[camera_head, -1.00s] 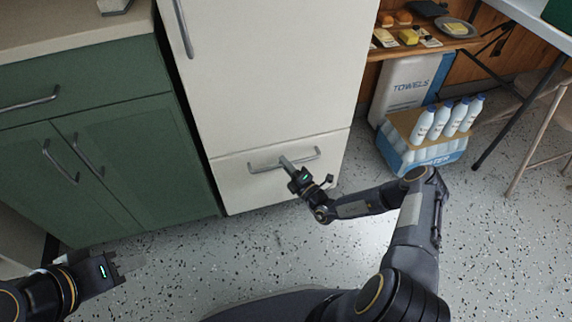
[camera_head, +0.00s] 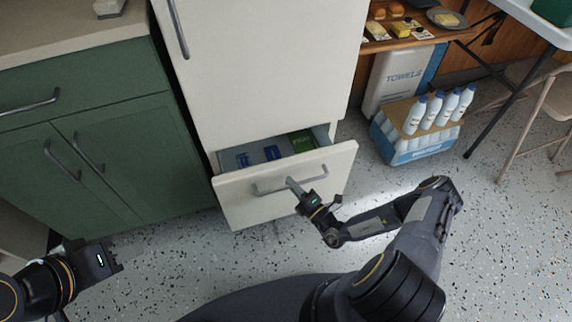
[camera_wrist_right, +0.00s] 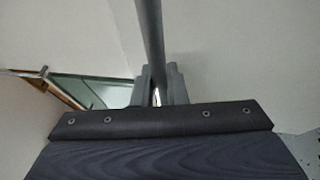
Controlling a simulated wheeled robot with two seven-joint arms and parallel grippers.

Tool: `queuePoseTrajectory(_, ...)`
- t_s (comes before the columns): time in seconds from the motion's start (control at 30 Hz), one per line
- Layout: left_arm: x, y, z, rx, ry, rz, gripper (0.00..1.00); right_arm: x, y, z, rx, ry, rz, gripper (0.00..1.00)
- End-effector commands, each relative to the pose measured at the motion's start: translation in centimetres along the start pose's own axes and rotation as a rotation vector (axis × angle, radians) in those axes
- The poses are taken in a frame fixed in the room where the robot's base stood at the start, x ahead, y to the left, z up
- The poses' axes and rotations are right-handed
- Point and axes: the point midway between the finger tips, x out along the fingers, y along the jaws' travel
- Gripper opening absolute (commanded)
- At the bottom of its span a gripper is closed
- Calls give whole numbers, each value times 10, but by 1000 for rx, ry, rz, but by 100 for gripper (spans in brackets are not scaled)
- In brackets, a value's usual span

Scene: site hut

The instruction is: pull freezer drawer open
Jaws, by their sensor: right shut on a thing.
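The freezer drawer (camera_head: 240,207) is the white bottom front of the tall white fridge (camera_head: 262,70). It stands partly open, with blue and green packages (camera_head: 271,153) showing inside. Its grey bar handle (camera_head: 268,190) runs across the front. My right gripper (camera_head: 293,185) is shut on the handle, near its middle. In the right wrist view the handle bar (camera_wrist_right: 152,45) passes between the fingers (camera_wrist_right: 158,88). My left gripper (camera_head: 118,260) is at the lower left, away from the drawer, over the floor; its fingers are too blurred to tell their opening.
Green cabinets (camera_head: 125,150) with a pale worktop stand left of the fridge. A pack of water bottles (camera_head: 405,140) stands on the floor at right, near a towels pack (camera_head: 400,75). A folding chair (camera_head: 540,110) is further right. Speckled floor (camera_head: 170,265) in front is clear.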

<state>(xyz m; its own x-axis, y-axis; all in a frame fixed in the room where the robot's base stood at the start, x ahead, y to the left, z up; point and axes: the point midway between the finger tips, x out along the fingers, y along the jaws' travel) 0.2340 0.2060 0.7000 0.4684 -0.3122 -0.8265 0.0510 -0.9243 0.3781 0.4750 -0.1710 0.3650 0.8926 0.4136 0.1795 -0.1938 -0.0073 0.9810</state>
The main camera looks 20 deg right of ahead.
Motion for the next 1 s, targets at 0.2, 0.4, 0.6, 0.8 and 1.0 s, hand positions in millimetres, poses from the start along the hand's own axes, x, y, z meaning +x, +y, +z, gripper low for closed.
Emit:
queuePoseTrajectory(0.2, -8, 4, -4, 0, 0, 0, 36, -55, 12, -21, 4, -6, -3, 0)
queuePoseTrajectory(0.4, -9, 4, -5, 0, 0, 0, 36, -94, 20, -38, 2, -4, -1, 0)
queuePoseTrajectory(0.6, -9, 4, -4, 0, 0, 0, 36, -120, 25, -49, 0, -3, 0, 0)
queuePoseTrajectory(0.8, -9, 4, -4, 0, 0, 0, 36, -132, 28, -54, -1, -2, 1, 0)
queuePoseTrajectory(1.0, -9, 4, -4, 0, 0, 0, 36, -135, 28, -55, -2, -1, 1, 0)
